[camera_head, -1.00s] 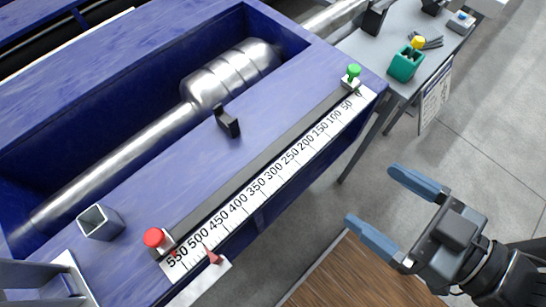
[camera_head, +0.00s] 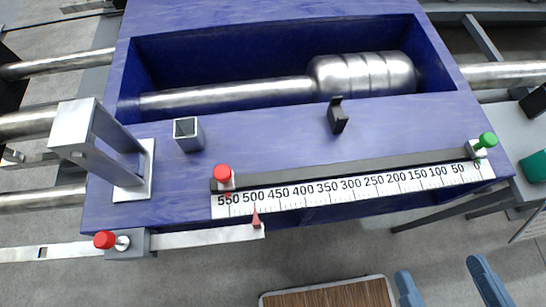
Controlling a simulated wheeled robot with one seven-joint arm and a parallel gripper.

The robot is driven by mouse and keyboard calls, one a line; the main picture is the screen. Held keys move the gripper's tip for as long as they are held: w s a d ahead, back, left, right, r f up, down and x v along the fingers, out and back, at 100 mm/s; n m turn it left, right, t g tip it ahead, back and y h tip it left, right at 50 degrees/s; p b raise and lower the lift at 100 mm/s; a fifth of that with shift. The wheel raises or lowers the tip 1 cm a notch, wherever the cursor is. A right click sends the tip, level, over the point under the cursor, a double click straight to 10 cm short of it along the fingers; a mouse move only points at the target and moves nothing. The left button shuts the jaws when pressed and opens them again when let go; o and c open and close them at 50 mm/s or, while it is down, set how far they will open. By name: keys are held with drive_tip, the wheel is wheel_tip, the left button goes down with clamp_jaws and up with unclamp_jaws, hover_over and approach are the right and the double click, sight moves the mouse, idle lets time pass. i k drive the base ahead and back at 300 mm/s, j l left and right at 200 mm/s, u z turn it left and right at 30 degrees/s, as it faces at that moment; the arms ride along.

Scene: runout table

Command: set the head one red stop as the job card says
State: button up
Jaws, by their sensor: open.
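A red-knobbed stop (camera_head: 222,176) sits at the left end of the dark rail (camera_head: 350,170), near the 550 mark of the white scale (camera_head: 350,187). A green-knobbed stop (camera_head: 486,141) sits at the right end near 0. A second red knob (camera_head: 104,240) is on a grey block at the lower left, on a flat metal bar (camera_head: 205,237). A red pointer (camera_head: 256,219) stands on that bar, below roughly the 500 mark. My gripper (camera_head: 446,285) is open and empty at the bottom right, clear of the table and stops. No job card text is readable.
The blue table holds a trough with a shiny metal shaft (camera_head: 360,75). A black hook (camera_head: 337,116), a square open tube (camera_head: 188,134) and a metal bracket (camera_head: 105,140) stand near the rail. A wood-topped surface (camera_head: 330,296) lies low in front. Floor between is clear.

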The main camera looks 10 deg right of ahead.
sight(224, 176)
drive_tip(key=k+l+z, duration=0.35)
drive_tip(key=l+z, duration=0.15)
drive_tip(key=l, duration=0.15)
drive_tip(key=k+l+z, duration=0.1)
drive_tip(key=l+z, duration=0.4)
drive_tip(key=l, duration=0.25)
drive_tip(key=u, duration=1.5)
drive_tip(key=k+j, duration=0.05)
